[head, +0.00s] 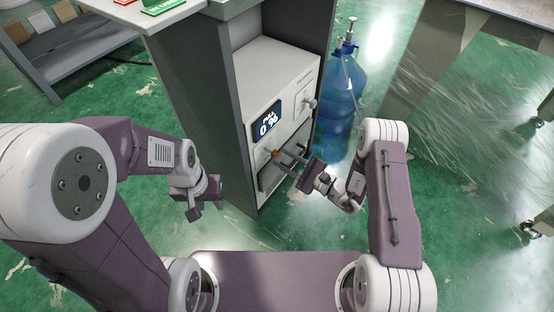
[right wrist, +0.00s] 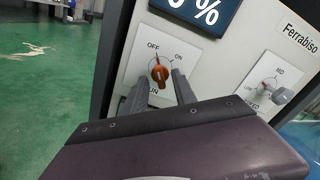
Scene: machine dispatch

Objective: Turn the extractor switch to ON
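The orange knob (head: 275,153) shows small in the head view, below the display. My right gripper (right wrist: 158,78) is open, with one finger on each side of the knob; I cannot tell whether they touch it. In the head view my right gripper (head: 285,157) reaches the panel from the right. My left gripper (head: 207,200) hangs away from the machine; its opening is unclear.
A second, grey switch (right wrist: 281,95) sits to the right on the panel. The percent display (head: 267,121) is above the orange knob. A blue water bottle (head: 341,92) stands right of the machine cabinet (head: 222,107). A bench (head: 75,62) is at the far left.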

